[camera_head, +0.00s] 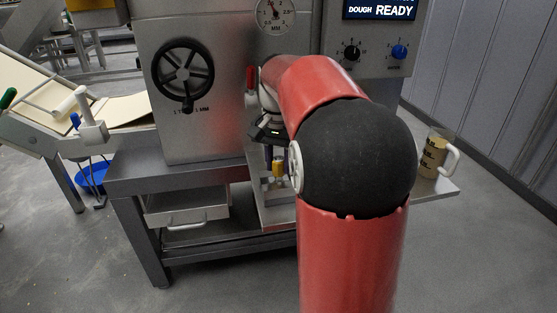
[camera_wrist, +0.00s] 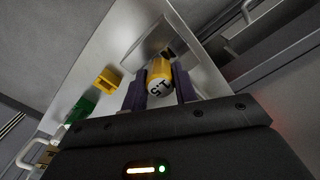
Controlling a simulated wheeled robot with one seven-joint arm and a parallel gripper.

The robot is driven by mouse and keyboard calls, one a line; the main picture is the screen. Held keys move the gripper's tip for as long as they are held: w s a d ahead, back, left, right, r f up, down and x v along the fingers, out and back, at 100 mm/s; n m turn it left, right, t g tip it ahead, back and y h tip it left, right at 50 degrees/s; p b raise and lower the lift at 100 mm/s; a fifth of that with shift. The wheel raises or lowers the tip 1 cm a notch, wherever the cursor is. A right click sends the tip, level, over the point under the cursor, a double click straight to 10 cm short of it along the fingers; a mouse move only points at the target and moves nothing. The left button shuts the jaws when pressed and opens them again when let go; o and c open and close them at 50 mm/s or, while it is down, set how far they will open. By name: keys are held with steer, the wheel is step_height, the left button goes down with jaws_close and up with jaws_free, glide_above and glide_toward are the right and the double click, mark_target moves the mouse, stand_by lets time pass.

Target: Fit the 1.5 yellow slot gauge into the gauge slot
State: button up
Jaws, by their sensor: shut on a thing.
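My gripper (camera_wrist: 160,82) is shut on the yellow slot gauge (camera_wrist: 157,72), with one dark finger on each side of it. The gauge's round end faces the wrist camera and carries dark marks that look like 1.5 seen turned. A pale grey block (camera_wrist: 148,43) stands just beyond the gauge on the light tray. I cannot tell whether the gauge touches it or whether the gauge slot is there. In the head view, a small yellow part (camera_head: 278,169) shows below the wrist, and my arm hides most of the gripper.
On the light tray (camera_wrist: 88,62) lie another yellow piece (camera_wrist: 107,79) and a green piece (camera_wrist: 80,108), left of the gripper. A measuring jug (camera_head: 433,153) stands on the shelf at right. The machine with its handwheel (camera_head: 183,75) rises behind.

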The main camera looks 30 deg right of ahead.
steer(key=shift+o, duration=0.2)
steer(key=shift+f, duration=0.95)
stand_by(0.4)
steer(key=o, duration=1.3)
steer(key=shift+r, duration=0.15)
step_height(320, 180, up, 5)
steer(key=p, duration=0.4)
steer(key=shift+r, duration=1)
steer(key=shift+r, duration=0.1)
